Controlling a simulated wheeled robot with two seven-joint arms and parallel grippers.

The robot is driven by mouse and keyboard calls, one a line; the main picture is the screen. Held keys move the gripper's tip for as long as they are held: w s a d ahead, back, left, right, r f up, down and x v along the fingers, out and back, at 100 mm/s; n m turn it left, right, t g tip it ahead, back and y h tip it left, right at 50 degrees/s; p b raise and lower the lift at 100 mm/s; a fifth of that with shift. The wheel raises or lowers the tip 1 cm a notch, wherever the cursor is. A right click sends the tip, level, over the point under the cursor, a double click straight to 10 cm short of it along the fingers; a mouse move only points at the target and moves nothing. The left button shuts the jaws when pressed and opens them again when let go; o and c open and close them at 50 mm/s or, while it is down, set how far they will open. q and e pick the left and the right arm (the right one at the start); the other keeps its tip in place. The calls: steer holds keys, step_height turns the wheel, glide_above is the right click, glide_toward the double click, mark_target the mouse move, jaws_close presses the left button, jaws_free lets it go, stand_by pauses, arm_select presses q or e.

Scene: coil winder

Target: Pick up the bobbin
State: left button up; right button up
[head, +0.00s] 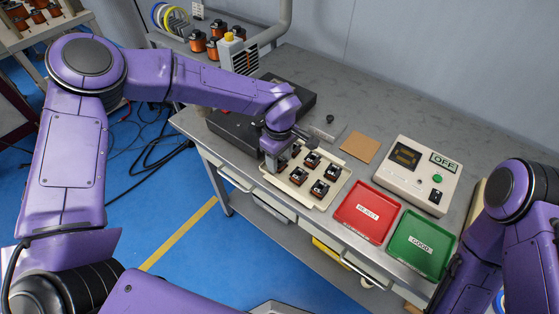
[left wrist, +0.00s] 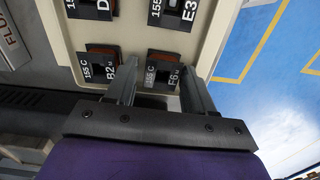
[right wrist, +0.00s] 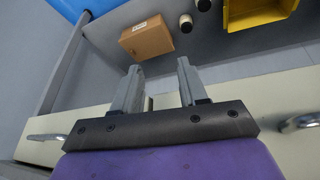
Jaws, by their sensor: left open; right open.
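Several small bobbins with black labels and copper-coloured windings sit in a cream tray (head: 282,189) on the bench. My left gripper (head: 273,166) is over the tray's left end, pointing down, open with nothing between its fingers in its grip. In the left wrist view, the bobbin marked E6 (left wrist: 163,72) lies just ahead of the gap between the open fingers (left wrist: 158,85). The bobbin marked B2 (left wrist: 98,68) is beside it, to the left. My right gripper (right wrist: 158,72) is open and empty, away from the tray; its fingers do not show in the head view.
A red REJECT tray (head: 364,214) and a green GOOD tray (head: 421,245) stand right of the cream tray. Behind them is a tester box (head: 412,177) reading OFF. A brown square pad (head: 359,147) lies behind the cream tray. A cardboard box (right wrist: 147,38) and yellow bin (right wrist: 255,12) show in the right wrist view.

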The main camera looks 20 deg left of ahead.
arm_select(q)
steer(key=shift+s+a+f, duration=0.1)
steer(key=shift+f, duration=0.15)
steer(key=c, duration=0.8)
steer(key=shift+c, duration=0.2)
step_height(320, 180, up, 3)
steer(key=shift+f, duration=0.1)
steer(key=s+d+r+b, duration=0.3)
steer(key=s+d+r, duration=0.3)
steer(key=s+r, duration=0.4)
steer(key=s, duration=0.2)
steer(key=shift+s+r, duration=0.15)
steer(key=shift+s, duration=0.2)
